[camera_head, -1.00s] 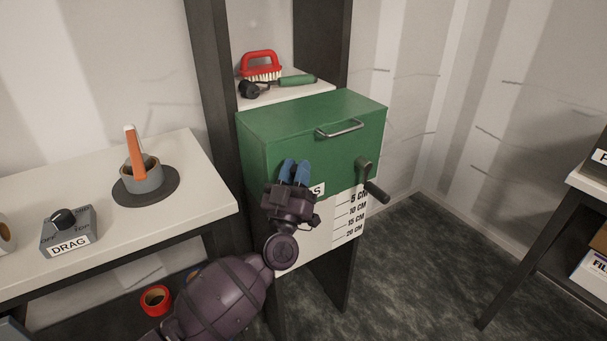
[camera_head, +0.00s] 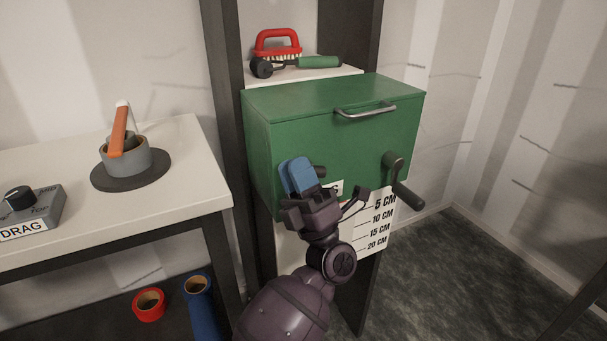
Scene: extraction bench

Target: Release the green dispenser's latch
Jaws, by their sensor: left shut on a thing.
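The green dispenser (camera_head: 370,138) stands in the dark-framed rack, with a metal handle (camera_head: 366,111) on its upper front and a dark crank (camera_head: 404,180) at its right. My left gripper (camera_head: 298,174) is at the lower left of the dispenser's front, with its blue fingertips together. It is shut on a small dark part, seemingly the latch (camera_head: 319,172), whose end shows just right of the fingertips. The fingers hide the rest of it, so its position is unclear. My right gripper is not in view.
A white panel with centimetre marks (camera_head: 376,228) hangs below the dispenser. A red brush (camera_head: 277,42) and a green-handled tool (camera_head: 318,63) lie on the shelf above.

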